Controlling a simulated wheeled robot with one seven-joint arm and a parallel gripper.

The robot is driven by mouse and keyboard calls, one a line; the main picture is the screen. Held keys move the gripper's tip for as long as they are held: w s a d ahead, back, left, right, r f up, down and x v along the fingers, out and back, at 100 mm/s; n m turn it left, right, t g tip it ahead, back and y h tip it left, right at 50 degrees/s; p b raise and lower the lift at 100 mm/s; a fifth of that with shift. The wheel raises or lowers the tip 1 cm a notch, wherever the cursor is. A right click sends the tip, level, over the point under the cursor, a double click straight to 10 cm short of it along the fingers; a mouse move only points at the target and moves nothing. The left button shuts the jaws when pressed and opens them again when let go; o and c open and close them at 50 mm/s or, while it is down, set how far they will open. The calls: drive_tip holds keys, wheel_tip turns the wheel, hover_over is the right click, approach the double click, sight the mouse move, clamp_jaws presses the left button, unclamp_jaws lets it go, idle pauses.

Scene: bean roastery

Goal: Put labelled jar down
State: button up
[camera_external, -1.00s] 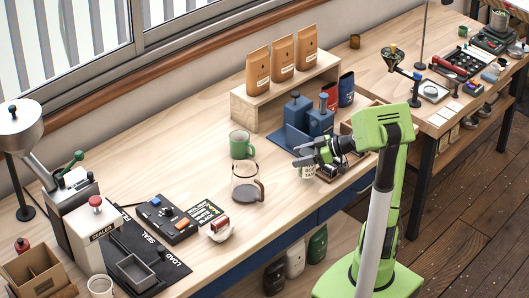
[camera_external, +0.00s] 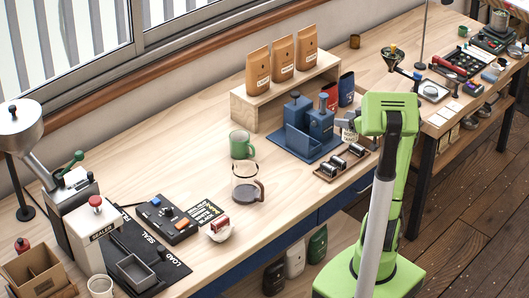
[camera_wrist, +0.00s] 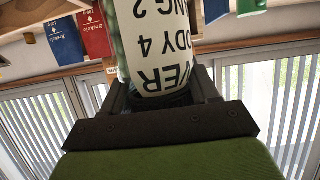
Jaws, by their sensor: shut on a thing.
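The labelled jar (camera_wrist: 155,45) has a pale label with dark printed text, which reads upside down in the wrist view. My gripper (camera_wrist: 162,92) is shut on it, with one dark finger on each side. In the external view the jar (camera_external: 350,134) shows as a small pale shape just right of the blue canisters, below my gripper (camera_external: 345,118). My arm partly hides it there. I cannot tell whether its base touches the table or hangs above it.
Blue canisters (camera_external: 320,122) stand on a blue mat (camera_external: 296,148) left of the jar. A wooden tray with several dark-and-silver cylinders (camera_external: 339,163) lies in front. Red (camera_wrist: 95,36) and blue (camera_wrist: 64,42) pouches are close by.

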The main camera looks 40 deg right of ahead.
sight(345, 139)
wheel_tip(345, 139, down, 9)
drive_tip(key=shift+r+b, duration=0.15)
drive_tip(key=shift+b, duration=0.55)
drive_tip(key=shift+f+b, duration=0.2)
drive_tip(key=shift+b, duration=0.1)
drive_tip(key=o, duration=1.2)
drive_tip(key=shift+r, duration=0.1)
